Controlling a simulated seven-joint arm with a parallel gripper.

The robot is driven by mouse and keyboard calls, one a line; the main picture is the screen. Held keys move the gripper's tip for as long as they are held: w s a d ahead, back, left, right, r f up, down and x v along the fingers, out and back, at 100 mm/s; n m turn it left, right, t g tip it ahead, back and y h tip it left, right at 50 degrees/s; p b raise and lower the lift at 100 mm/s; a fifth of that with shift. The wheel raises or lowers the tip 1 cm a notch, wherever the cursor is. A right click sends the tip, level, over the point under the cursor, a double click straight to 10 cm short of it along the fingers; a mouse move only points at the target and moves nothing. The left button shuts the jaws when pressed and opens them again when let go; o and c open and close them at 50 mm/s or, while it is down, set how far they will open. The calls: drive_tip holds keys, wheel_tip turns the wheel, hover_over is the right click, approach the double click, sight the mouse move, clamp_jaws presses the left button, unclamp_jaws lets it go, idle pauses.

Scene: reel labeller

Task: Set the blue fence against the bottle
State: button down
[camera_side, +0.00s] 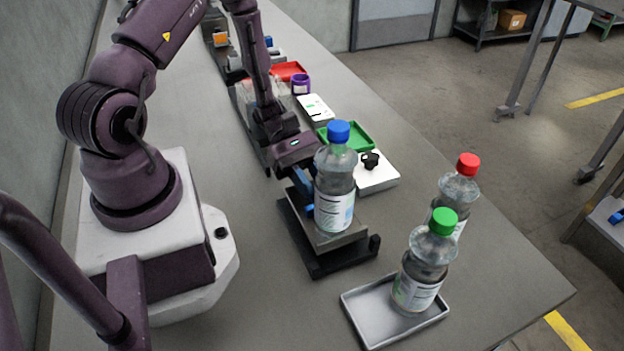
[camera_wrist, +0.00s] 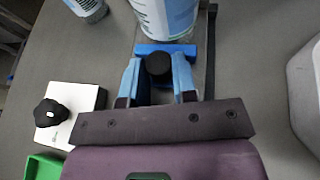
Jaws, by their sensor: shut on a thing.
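The bottle (camera_side: 335,190) with a blue cap and white label stands upright on the labeller's dark platform (camera_side: 325,262). Its lower part also shows at the top of the wrist view (camera_wrist: 168,18). The blue fence (camera_wrist: 185,48) is a bar beside the bottle's base on the gripper's side, touching it or very close; I cannot tell which. A round black knob (camera_wrist: 158,64) stands on the gripper's side of the bar. My gripper (camera_wrist: 157,74) is shut on this knob, one light-blue finger on each side. In the side view the bottle hides much of the fence and fingers.
A green-capped bottle (camera_side: 422,270) stands in a grey tray (camera_side: 372,327) at the front, with a red-capped bottle (camera_side: 457,190) behind it. A white box with a black knob (camera_side: 372,178) and a green tray (camera_side: 357,134) lie beyond the platform. Bare table lies at right.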

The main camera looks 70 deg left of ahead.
drive_tip(key=c, duration=0.9)
unclamp_jaws()
drive_tip(key=v, duration=1.3)
drive_tip(key=shift+r, duration=0.1)
drive_tip(key=s+d+r+m+t+y, duration=0.1)
drive_tip(key=s+d+r+m+y, duration=0.1)
drive_tip(key=d+r+m+y, duration=0.2)
drive_tip(key=s+d+r+m+t+y, duration=0.1)
drive_tip(key=s+d+r+m+y, duration=0.1)
drive_tip(key=d+r+m+y, duration=0.3)
drive_tip(key=s+d+r+m+t+y, duration=0.1)
drive_tip(key=d+r+m+y, duration=0.3)
drive_tip(key=r+m, duration=0.7)
drive_tip(key=shift+s+d+r, duration=0.1)
drive_tip(key=shift+s+r, duration=0.1)
drive_tip(key=shift+r, duration=0.5)
drive_tip(key=shift+s+d+r, duration=0.1)
drive_tip(key=shift+s+r, duration=0.15)
drive_tip(key=shift+r, duration=0.45)
drive_tip(key=shift+s+d+r, duration=0.15)
drive_tip(key=shift+s+r, duration=0.05)
drive_tip(key=shift+r, duration=0.5)
